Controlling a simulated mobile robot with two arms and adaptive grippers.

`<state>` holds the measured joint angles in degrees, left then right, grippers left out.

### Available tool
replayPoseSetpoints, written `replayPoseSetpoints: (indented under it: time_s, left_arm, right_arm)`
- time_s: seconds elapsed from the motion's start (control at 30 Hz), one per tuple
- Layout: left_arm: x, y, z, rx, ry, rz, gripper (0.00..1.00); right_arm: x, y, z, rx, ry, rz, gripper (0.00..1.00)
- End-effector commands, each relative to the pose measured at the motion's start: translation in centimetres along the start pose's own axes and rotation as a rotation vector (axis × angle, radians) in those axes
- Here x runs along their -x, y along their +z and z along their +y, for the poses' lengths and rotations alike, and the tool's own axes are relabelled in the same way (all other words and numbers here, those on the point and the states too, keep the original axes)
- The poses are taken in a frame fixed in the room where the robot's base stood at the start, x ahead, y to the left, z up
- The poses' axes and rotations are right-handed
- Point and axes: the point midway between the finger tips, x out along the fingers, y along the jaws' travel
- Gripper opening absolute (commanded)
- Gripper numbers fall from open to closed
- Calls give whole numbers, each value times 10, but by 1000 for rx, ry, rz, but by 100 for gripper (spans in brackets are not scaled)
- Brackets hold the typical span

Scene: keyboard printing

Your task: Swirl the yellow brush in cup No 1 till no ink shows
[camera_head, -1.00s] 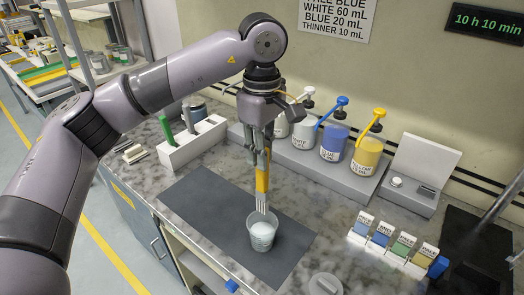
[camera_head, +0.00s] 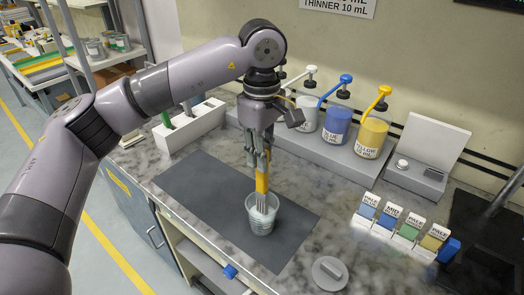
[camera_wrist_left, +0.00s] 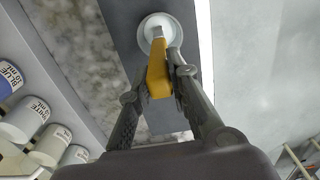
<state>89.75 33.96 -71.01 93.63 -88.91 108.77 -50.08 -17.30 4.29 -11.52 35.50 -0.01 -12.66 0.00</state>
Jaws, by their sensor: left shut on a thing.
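The yellow brush (camera_head: 262,183) is upright with its bristle end down inside the mouth of a clear cup (camera_head: 262,225) holding something pale. The cup stands on the dark mat, and no number on it can be read. My left gripper (camera_head: 259,160) is shut on the brush handle above the cup. In the left wrist view the gripper (camera_wrist_left: 166,72) holds the yellow brush (camera_wrist_left: 157,75) over the round white cup mouth (camera_wrist_left: 149,35). The bristle tips are hidden in the cup, and ink on them cannot be made out. My right gripper is not in view.
The dark mat (camera_head: 205,190) has free room around the cup. Behind are blue (camera_head: 336,128) and yellow (camera_head: 371,138) pump jars. Coloured label cards (camera_head: 408,228) stand at the right. A grey round lid (camera_head: 329,273) lies in front. A white holder (camera_head: 190,132) stands at the left.

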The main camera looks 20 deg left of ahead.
Motion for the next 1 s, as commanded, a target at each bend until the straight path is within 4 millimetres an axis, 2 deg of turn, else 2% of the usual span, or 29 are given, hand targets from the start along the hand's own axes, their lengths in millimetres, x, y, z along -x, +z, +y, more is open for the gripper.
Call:
replayPoseSetpoints:
  time_s: [0.1, 0.5, 1.0]
  left_arm:
    - [-13, 0, 0, 0, 0, 0, 0]
    - [-42, 0, 0, 0, 2, 0, 0]
    - [-45, 0, 0, 0, 1, 0, 0]
  right_arm:
    - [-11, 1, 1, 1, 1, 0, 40]
    - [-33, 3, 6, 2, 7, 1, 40]
    - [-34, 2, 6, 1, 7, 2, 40]
